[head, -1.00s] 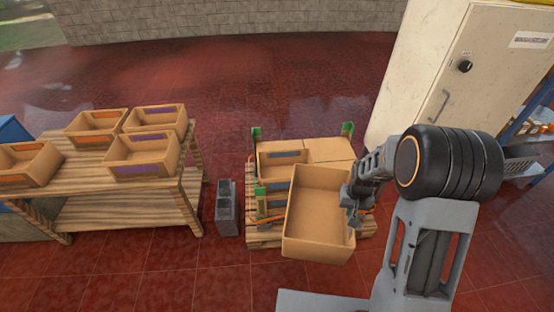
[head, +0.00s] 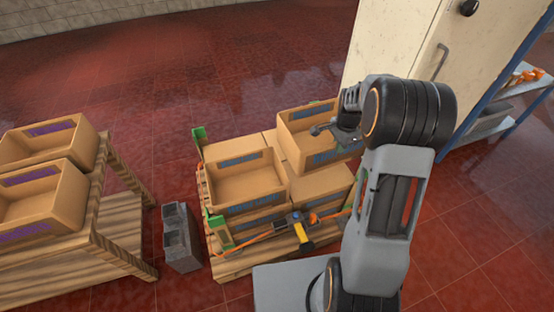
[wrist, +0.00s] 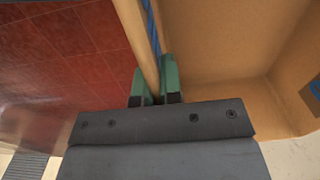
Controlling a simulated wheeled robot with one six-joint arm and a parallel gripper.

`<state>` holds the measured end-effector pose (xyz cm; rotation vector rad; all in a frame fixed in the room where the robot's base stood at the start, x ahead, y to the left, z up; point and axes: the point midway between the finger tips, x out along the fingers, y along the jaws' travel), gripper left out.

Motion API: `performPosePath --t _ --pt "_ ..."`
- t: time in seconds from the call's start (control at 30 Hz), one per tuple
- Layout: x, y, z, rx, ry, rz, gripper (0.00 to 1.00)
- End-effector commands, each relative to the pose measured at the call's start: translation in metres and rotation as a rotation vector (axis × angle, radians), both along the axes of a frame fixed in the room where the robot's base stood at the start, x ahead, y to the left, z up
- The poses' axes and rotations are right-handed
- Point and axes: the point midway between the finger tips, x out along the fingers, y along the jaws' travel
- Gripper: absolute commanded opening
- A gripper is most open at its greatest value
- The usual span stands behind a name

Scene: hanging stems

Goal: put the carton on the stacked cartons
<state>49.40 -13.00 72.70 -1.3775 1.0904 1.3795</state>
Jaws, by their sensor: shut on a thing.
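My gripper (head: 335,130) is shut on the near wall of an open-topped tan carton (head: 296,143). In the wrist view the green-tipped fingers (wrist: 156,82) pinch the wall of this carton (wrist: 225,35), which looks empty. The held carton is upright over the back right of the stacked cartons (head: 325,188) on the pallet. I cannot tell whether it touches the ones below. Another open carton (head: 247,182) with a blue label sits at the front left of the stack. My arm hides part of the right side.
The wooden pallet (head: 232,262) has green corner pieces, an orange strap and a yellow-handled tool at its front. Grey blocks (head: 180,240) stand left of it. A wooden table (head: 75,235) with open cartons is further left. A cream cabinet (head: 400,45) stands behind right.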

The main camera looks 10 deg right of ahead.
Motion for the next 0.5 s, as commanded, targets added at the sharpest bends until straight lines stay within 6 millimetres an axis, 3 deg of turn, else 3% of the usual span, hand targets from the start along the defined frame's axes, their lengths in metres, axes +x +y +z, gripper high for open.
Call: performPosePath --t 0.27,0.5 --pt "0.003 0.000 -0.014 -0.001 -0.002 -0.040 0.00" --pt "0.002 0.001 -0.071 0.000 0.000 -0.037 0.00"
